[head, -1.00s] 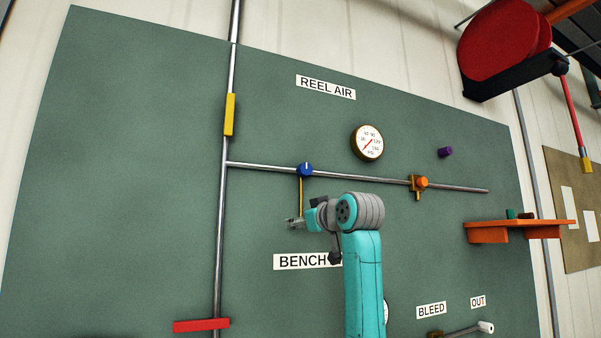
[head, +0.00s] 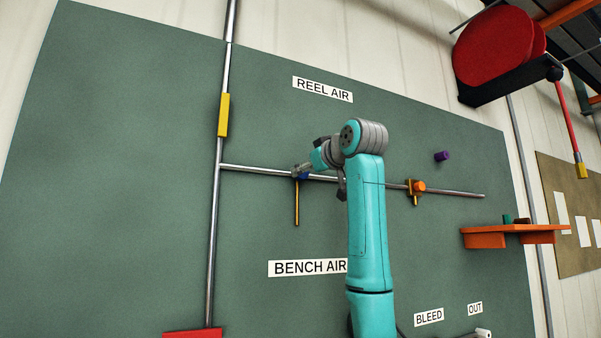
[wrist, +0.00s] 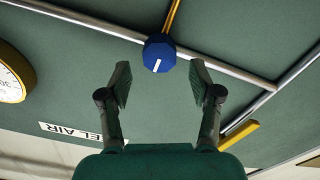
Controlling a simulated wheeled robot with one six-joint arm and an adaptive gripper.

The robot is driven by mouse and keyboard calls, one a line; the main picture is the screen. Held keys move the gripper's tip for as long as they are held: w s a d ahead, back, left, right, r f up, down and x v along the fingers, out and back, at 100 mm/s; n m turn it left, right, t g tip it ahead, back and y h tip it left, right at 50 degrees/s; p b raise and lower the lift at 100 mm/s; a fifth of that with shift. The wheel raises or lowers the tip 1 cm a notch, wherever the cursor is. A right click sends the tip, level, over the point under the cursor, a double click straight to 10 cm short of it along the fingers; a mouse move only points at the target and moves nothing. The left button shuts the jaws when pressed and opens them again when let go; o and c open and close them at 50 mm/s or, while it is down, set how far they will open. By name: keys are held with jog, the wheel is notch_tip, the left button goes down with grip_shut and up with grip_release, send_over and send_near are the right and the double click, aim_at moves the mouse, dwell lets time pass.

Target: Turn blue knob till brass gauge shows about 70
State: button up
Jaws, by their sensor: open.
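The blue knob (wrist: 159,54) with a white pointer mark sits on the metal pipe in the wrist view. In the head view the blue knob (head: 303,176) is mostly hidden by my gripper (head: 299,171). In the wrist view my gripper (wrist: 159,85) is open and empty, its two fingers apart on either side below the knob, with no contact visible. The brass gauge (wrist: 10,77) is cut off at the left of the wrist view, so its needle is not seen. In the head view my arm hides the gauge.
A thin brass rod (head: 297,203) hangs below the knob. An orange knob (head: 419,187) sits further right on the same pipe (head: 455,193). A purple knob (head: 441,156) and an orange shelf (head: 515,230) are on the right. The green panel left of the vertical pipe is clear.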

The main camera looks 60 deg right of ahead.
jog(key=shift+x, duration=2.25)
jog(key=c, duration=1.2)
jog(key=shift+o, duration=0.2)
